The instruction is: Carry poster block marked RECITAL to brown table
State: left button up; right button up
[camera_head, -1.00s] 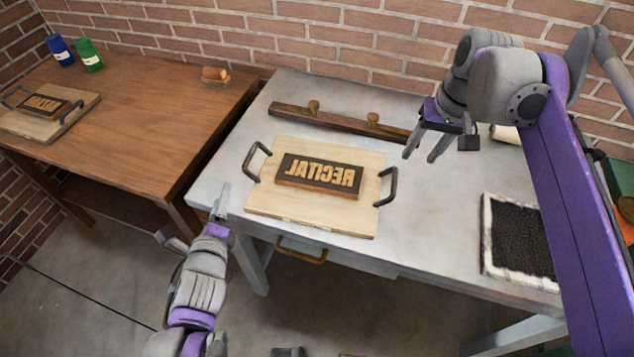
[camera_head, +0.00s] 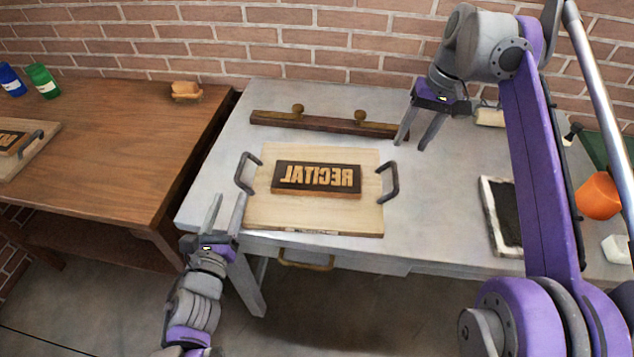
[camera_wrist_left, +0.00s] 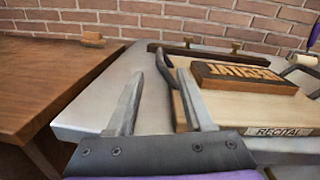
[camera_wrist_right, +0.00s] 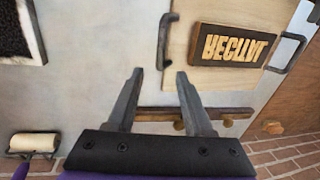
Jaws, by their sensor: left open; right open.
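The RECITAL poster block is a dark plate with raised mirrored letters (camera_head: 316,180) on a pale wooden board (camera_head: 270,215) with a dark handle at each side. It lies on the grey table (camera_head: 420,200). The wrist view shows a RECITAL label (camera_wrist_left: 279,132) on the board's front edge. The brown table (camera_head: 120,140) stands to the left. My left gripper (camera_head: 226,215) is open and empty, by the board's left handle (camera_wrist_left: 164,70), not visibly gripping it. My right gripper (camera_head: 412,140) is open and empty, above the table, behind and right of the right handle (camera_head: 388,180).
A second board (camera_head: 35,155) with a block lies on the brown table, with blue and green cans (camera_head: 43,81) behind. A wooden bar with knobs (camera_head: 325,123) lies behind the RECITAL board. A black ink pad (camera_head: 506,208) and roller (camera_wrist_right: 33,143) are to the right. A gap separates the tables.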

aim_at(237, 175)
pick_arm(q)
jog(key=w, duration=1)
jog(key=shift+w+d, duration=0.2)
jog(key=shift+d, duration=0.15)
pick_arm(e)
jog(key=f, duration=0.3)
jog(key=a+f, duration=0.1)
jog(key=f, duration=0.3)
jog(key=a+f, duration=0.1)
jog(key=f, duration=0.2)
jog(key=shift+f, duration=0.15)
pick_arm(q)
jog(key=shift+c, duration=0.3)
pick_arm(e)
jog(key=shift+c, duration=0.4)
pick_arm(q)
jog(key=c, duration=0.7)
pick_arm(e)
jog(key=shift+d, duration=0.1)
jog(key=c, duration=0.7)
pick_arm(q)
grip_shut()
pick_arm(e)
grip_shut()
pick_arm(q)
jog(key=shift+a, duration=0.15)
pick_arm(e)
jog(key=shift+d, duration=0.2)
